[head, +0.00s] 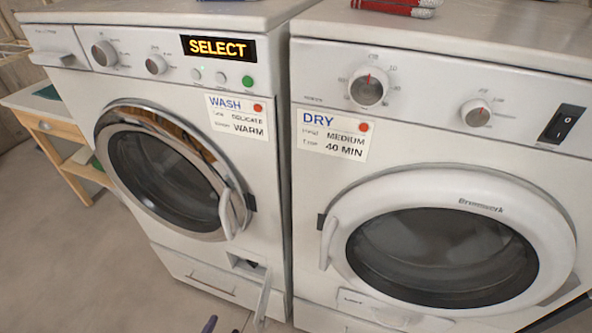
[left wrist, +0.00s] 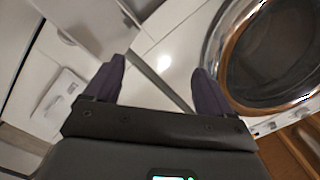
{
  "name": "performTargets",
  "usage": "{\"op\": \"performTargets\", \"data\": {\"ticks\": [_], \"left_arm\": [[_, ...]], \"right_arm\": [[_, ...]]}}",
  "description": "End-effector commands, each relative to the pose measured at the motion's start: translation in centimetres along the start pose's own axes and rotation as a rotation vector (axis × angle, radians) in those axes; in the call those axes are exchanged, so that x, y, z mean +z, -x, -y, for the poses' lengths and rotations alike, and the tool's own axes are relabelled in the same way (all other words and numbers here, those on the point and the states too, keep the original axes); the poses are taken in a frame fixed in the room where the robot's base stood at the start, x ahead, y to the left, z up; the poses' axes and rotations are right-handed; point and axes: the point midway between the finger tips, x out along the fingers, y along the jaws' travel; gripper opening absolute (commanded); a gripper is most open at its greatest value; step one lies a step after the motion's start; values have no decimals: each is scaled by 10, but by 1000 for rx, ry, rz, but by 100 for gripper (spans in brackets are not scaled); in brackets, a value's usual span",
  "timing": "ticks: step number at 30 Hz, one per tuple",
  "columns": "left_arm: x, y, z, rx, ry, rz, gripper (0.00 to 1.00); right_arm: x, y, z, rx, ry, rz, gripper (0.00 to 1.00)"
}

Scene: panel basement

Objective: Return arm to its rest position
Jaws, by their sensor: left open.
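My left gripper (head: 222,328) barely shows at the bottom edge of the head view, as dark purple fingertips low in front of the washer (head: 190,270). In the left wrist view, my left gripper (left wrist: 160,80) is open, its two purple fingers apart with nothing between them. The washer's round door (left wrist: 280,55) is to the right of the fingers there. My right gripper is not in view.
A small flap (head: 263,298) hangs open at the washer's lower right. The dryer (head: 312,240) stands at the right, its round door (head: 440,255) shut. A wooden table (head: 60,135) stands at the left. The floor (head: 60,260) in front at left is clear.

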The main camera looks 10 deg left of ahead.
Motion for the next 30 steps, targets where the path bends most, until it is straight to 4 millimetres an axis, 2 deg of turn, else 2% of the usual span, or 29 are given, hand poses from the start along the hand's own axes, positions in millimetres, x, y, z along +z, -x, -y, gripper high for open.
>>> {"op": "performTargets", "data": {"ticks": [1, 8, 11, 15, 18, 22, 27, 30], "left_arm": [[-24, -3, 18, 5, 47, 24, 84], [-103, -13, 68, 125, 298, 204, 84], [-134, -10, 89, 205, 406, 305, 84], [-171, 6, 115, 324, 526, 457, 84], [-190, 24, 129, 404, 585, 572, 84], [-202, 50, 140, 485, 629, 718, 84], [-206, 89, 144, 572, 647, 919, 84], [-197, 116, 136, 618, 653, 1075, 84]], "right_arm": [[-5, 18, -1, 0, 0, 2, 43], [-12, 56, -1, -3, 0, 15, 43], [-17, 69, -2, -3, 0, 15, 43], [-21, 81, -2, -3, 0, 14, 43], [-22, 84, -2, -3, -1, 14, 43], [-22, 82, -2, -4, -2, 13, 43], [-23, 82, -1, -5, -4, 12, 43], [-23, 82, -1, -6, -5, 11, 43]]}}
